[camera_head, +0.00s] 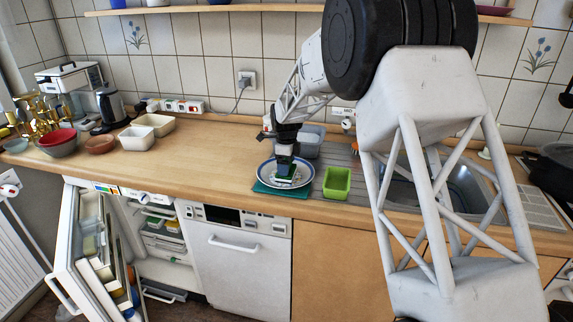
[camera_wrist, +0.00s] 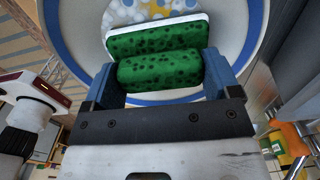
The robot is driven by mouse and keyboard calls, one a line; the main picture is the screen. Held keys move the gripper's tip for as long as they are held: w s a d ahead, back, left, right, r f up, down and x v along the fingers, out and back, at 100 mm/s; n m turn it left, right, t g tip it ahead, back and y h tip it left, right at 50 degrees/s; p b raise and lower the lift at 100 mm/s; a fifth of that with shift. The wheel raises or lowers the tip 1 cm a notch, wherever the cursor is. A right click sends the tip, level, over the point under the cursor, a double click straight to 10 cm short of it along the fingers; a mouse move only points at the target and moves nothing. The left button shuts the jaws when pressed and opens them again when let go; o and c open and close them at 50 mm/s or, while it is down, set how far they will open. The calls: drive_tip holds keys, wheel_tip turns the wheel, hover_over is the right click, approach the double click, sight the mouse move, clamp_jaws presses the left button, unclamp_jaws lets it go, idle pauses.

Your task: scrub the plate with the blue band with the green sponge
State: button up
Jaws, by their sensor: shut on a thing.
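The plate with the blue band (camera_head: 299,184) lies on a teal mat (camera_head: 262,188) near the counter's front edge. In the wrist view the plate (camera_wrist: 245,25) fills the upper middle, with white and yellowish blotches on its centre. My gripper (camera_head: 286,169) is over the plate, pointing down. In the wrist view my gripper (camera_wrist: 163,80) is shut on the green sponge (camera_wrist: 160,68), which has dark spots and a white layer. The sponge is at or just above the plate; I cannot tell whether they touch.
A light green container (camera_head: 337,183) stands just right of the plate. A pale bluish tub (camera_head: 309,141) is behind it, and the sink (camera_head: 425,180) is to the right. Bowls (camera_head: 100,144) stand at the left. The counter (camera_head: 205,155) between is clear. The fridge door (camera_head: 85,255) hangs open below.

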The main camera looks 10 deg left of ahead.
drive_tip(key=shift+s+a, duration=0.3)
drive_tip(key=shift+a, duration=0.05)
idle(0.6)
drive_tip(key=shift+s+d, duration=0.3)
idle(0.3)
drive_tip(key=shift+w+d, duration=0.3)
idle(0.8)
drive_tip(key=shift+w+a+f, duration=0.1)
drive_tip(key=shift+w+a, duration=0.2)
idle(0.5)
drive_tip(key=shift+s+a, duration=0.3)
idle(0.7)
drive_tip(key=shift+s+d, duration=0.3)
idle(0.6)
drive_tip(key=shift+r, duration=4.1)
drive_tip(key=shift+d, duration=0.1)
